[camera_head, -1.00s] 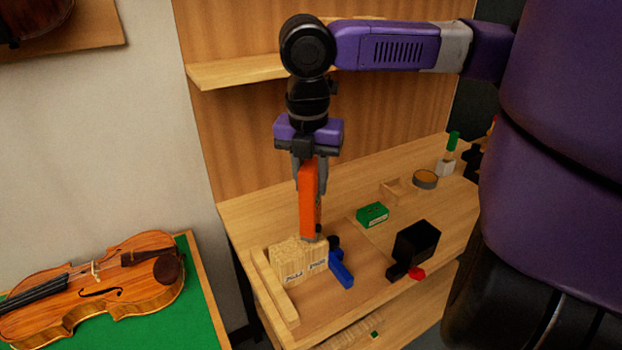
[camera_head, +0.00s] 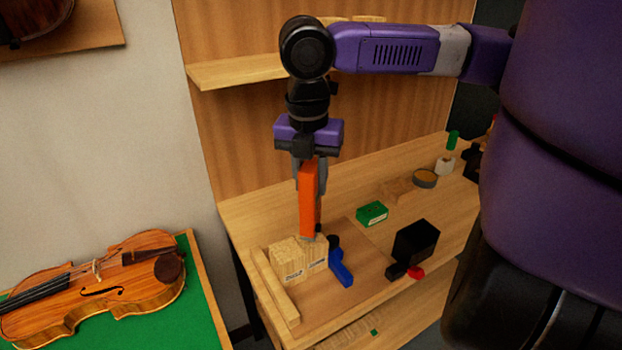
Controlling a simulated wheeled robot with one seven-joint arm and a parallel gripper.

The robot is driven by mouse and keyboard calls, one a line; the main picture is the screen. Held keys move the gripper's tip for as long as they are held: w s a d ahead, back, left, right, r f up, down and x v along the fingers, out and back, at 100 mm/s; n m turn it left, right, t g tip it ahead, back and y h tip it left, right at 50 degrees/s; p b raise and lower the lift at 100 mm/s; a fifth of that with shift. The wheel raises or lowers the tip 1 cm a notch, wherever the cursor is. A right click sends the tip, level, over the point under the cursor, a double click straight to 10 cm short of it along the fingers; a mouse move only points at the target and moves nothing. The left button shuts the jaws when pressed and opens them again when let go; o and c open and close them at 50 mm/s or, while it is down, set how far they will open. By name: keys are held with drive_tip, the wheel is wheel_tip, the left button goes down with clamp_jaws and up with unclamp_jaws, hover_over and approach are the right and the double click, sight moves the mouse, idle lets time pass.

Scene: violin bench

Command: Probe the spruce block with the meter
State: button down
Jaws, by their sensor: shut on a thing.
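My gripper (camera_head: 308,165) points straight down and is shut on an orange meter (camera_head: 308,200). The meter hangs upright, and its grey lower end is right at the top of two pale wooden blocks. The left block (camera_head: 287,262) and the right block (camera_head: 317,262) stand side by side on the bench, each with a small label on its front. The labels are too small to read, so I cannot tell which block is spruce. The meter's end is over the right block's top; I cannot tell whether it touches.
A wooden rail (camera_head: 275,288) lies left of the blocks. A blue tool (camera_head: 340,268) lies close on their right. A black box (camera_head: 415,243), a red piece (camera_head: 415,273), a green box (camera_head: 372,213) and a round tin (camera_head: 425,179) stand farther right. A violin (camera_head: 100,273) lies at left.

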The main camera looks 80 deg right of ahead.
sight(311, 162)
wheel_tip(311, 162, up, 6)
drive_tip(key=p, duration=0.6)
drive_tip(key=shift+p, duration=0.35)
idle(0.7)
